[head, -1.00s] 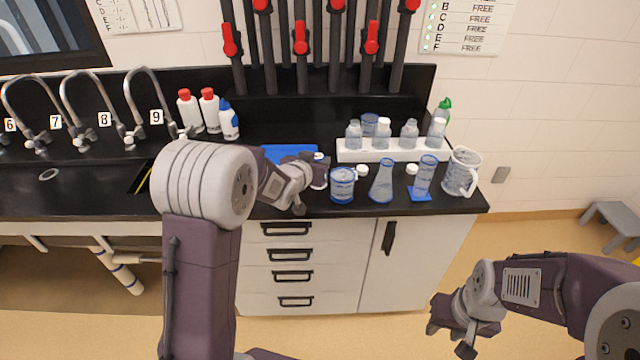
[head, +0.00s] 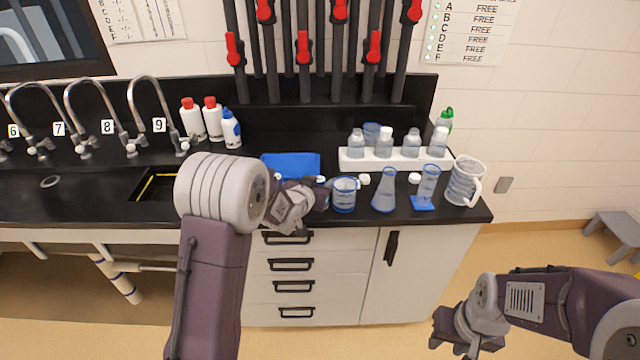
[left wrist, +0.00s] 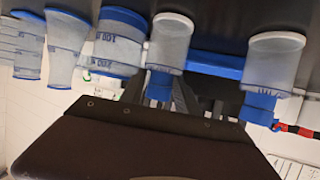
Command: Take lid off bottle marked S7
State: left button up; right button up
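My left gripper (head: 318,192) is low over the counter, just left of the blue-marked beaker. In the left wrist view, which is upside down, a bottle with a blue neck or cap (left wrist: 170,45) is near the dark fingers, partly hidden by my wrist. A second such bottle (left wrist: 272,62) is to its right. In the head view my arm largely hides that spot, and contact cannot be told. No S7 mark is readable. Several clear bottles stand in the white rack (head: 352,163), including one with a white lid (head: 385,131). My right gripper (head: 455,340) is open and empty, away from the counter.
The beaker (head: 344,196), a conical flask (head: 384,194), a measuring cylinder (head: 427,185) and a jug (head: 464,182) line the front edge. Loose white lids (head: 365,179) lie behind them. A blue tray (head: 290,164) lies behind my left gripper. Sink taps are at left.

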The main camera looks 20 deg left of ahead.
pick_arm(q)
jog(key=shift+r, duration=0.1)
jog(key=shift+s+r, duration=0.15)
jog(key=shift+r, duration=0.05)
jog(key=v, duration=1.1)
jog(key=shift+s+r, duration=0.15)
jog(key=shift+s, duration=0.2)
jog(key=shift+a, duration=0.1)
